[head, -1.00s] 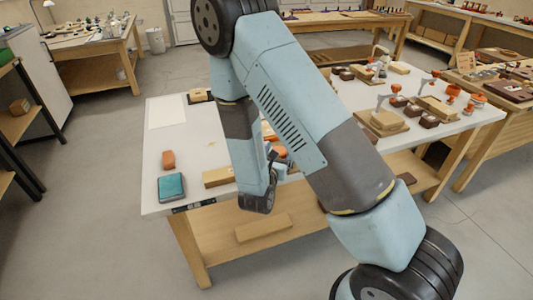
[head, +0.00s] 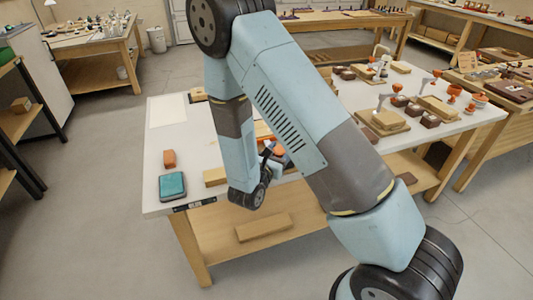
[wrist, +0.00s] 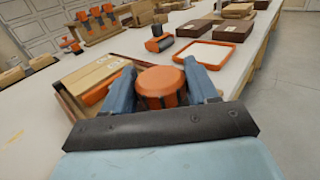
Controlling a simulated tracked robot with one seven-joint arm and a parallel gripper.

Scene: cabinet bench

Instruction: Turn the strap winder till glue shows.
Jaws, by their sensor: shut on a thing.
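In the wrist view the strap winder shows as a round orange knob (wrist: 161,82) with a flat top. My gripper (wrist: 160,68) is shut on it, one blue finger on each side. A pale wooden piece with an orange band and darker wooden edges (wrist: 92,80) lies just left of the knob. No glue can be made out; the near side of the work is hidden by my gripper. In the head view my arm covers most of the work, and a bit of orange (head: 279,150) shows beside my gripper (head: 272,164).
An orange square frame (wrist: 205,54) and an orange-and-dark tool (wrist: 159,40) lie beyond the knob. Brown boxes (wrist: 232,30) stand farther along the bench.

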